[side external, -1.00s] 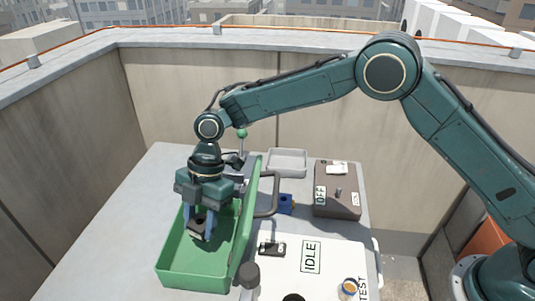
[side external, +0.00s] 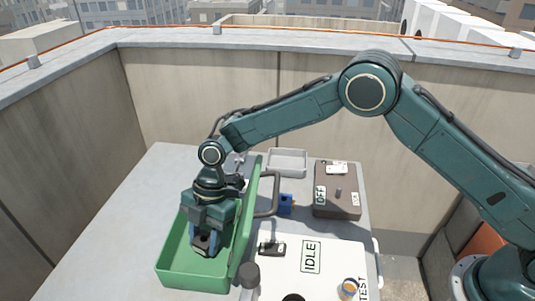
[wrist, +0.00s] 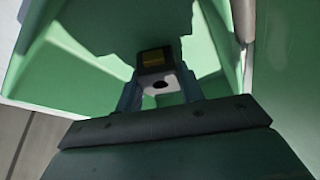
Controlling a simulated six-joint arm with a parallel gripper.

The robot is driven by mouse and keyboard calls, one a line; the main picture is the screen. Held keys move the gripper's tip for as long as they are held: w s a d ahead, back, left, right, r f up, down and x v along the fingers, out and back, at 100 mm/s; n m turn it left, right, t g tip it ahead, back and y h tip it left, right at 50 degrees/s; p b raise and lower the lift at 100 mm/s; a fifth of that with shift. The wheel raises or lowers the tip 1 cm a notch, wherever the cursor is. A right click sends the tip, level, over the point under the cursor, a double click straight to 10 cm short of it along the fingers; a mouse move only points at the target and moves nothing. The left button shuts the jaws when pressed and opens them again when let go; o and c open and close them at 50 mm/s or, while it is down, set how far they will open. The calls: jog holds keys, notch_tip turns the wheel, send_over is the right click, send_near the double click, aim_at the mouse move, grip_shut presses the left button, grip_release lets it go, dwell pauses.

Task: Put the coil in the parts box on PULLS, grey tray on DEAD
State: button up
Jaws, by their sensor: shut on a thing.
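My gripper (side external: 205,243) is down inside the green box (side external: 166,273), shut on the coil (side external: 202,240). In the wrist view the coil (wrist: 156,60) is a dark block with a yellow patch and a pale bracket with a dark hole, held between the two fingertips (wrist: 157,88). I cannot tell whether it touches the box floor. The grey tray (side external: 287,162) stands behind, to the right of the green box, and looks empty. A white panel (side external: 325,283) at the front right bears an IDLE sign (side external: 311,257) and the word TEST (side external: 362,289).
A brown box (side external: 337,200) marked OFF, with a small lever, stands at the right. A blue piece (side external: 285,204) sits left of it. A black-and-white device (side external: 271,249) and a brass-rimmed round part (side external: 348,289) are on the panel. The table's left is clear.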

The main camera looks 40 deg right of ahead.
jog(key=shift+f, duration=0.1)
jog(key=o, duration=1.1)
jog(key=v, duration=1.2)
